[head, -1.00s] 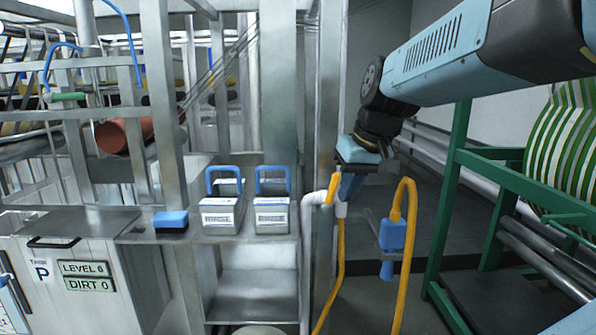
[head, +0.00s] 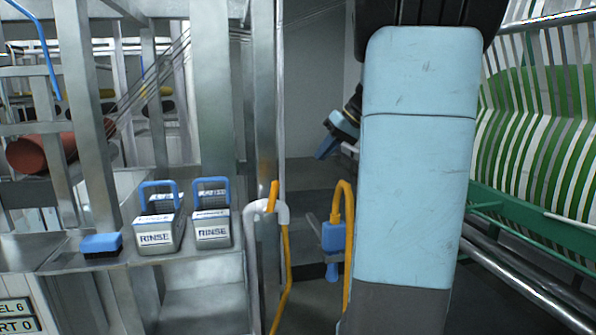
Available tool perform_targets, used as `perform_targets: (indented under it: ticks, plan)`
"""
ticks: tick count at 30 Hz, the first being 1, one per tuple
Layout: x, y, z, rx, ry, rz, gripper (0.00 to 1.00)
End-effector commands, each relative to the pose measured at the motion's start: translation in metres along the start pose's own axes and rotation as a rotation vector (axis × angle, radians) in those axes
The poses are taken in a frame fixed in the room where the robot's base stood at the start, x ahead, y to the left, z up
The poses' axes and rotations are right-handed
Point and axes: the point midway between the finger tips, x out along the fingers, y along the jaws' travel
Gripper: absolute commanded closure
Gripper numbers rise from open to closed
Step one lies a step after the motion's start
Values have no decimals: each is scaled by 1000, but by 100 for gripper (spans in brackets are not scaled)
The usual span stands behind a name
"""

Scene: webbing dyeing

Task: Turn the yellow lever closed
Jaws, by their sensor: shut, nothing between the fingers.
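The yellow lever (head: 273,194) stands nearly upright on the white bent pipe (head: 267,211) beside the metal post, in the middle of the head view. My gripper (head: 326,149) is to the right of the lever and higher in the picture, apart from it. Its blue fingers are shut with nothing between them. My light blue arm hides part of the wrist behind it.
A yellow hose (head: 345,215) with a blue spray handle (head: 333,238) hangs right of the lever. A green rack (head: 535,232) holds striped webbing at right.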

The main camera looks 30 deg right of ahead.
Motion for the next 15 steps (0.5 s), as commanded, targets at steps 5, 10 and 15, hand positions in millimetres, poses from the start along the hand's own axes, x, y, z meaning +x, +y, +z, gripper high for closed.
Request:
perform_targets:
  ticks: [5, 10, 15]
  plan:
    - [21, 0, 1, 0, -4, -2, 100]
    - [51, -1, 1, 0, -3, -2, 100]
    - [81, -1, 1, 0, -5, -1, 100]
